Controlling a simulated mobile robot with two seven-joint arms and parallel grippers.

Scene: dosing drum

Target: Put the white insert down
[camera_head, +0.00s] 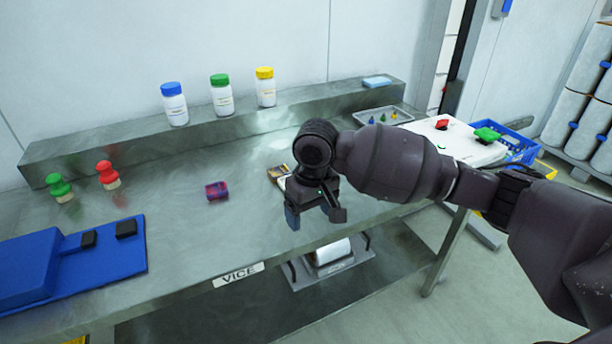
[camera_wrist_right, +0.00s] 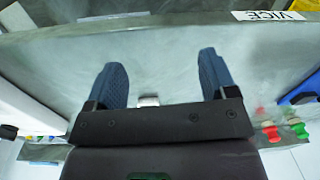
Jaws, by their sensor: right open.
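My right gripper (camera_head: 314,214) hangs over the front part of the steel table, fingers pointing down. In the right wrist view its two blue fingers (camera_wrist_right: 160,66) are apart with nothing held between them. A small whitish piece (camera_wrist_right: 148,101) shows low between the fingers in that view, mostly hidden by the gripper body; I cannot tell whether it is the white insert. In the head view a small dark and yellowish item with a white edge (camera_head: 279,173) lies just left of the gripper, partly covered by it. My left gripper is not in view.
A dark red and purple block (camera_head: 216,190), red (camera_head: 107,174) and green (camera_head: 60,186) knobbed pieces and a blue fixture (camera_head: 80,262) stand left. Three capped bottles (camera_head: 221,96) line the back ledge. A white cylinder (camera_head: 331,252) sits in a low cradle below the table edge.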

